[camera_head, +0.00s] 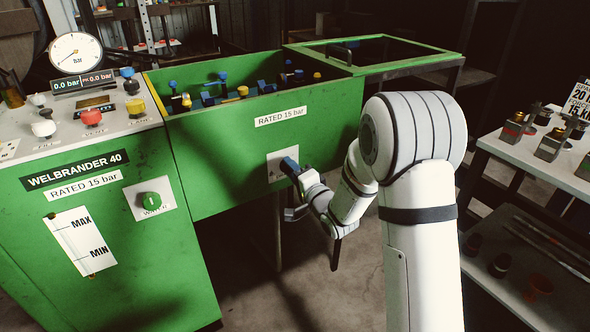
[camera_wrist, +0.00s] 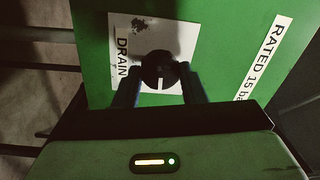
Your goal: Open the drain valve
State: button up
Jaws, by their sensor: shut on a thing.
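The drain valve knob (camera_wrist: 160,70) is a round black knob with a white mark, on a white plate labelled DRAIN (camera_wrist: 124,28) in the wrist view. The white mark points down toward my gripper in that picture. My gripper (camera_wrist: 160,86) has one finger on each side of the knob and is shut on it. In the head view my gripper (camera_head: 289,167) reaches the white drain plate (camera_head: 274,171) on the front of the green tank (camera_head: 215,155). The knob is hidden there behind my gripper.
The gauge display (camera_head: 83,81) reads 0.0 bar. A shelf (camera_head: 540,165) with metal parts stands right. Open floor lies below the tank.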

jog(key=shift+w+r+m, duration=0.15)
jog(key=shift+r+m, duration=0.1)
jog(key=shift+m, duration=0.25)
jog(key=o, duration=1)
jog(key=shift+f, duration=0.15)
jog(key=p+v, duration=0.1)
jog(key=v, duration=0.7)
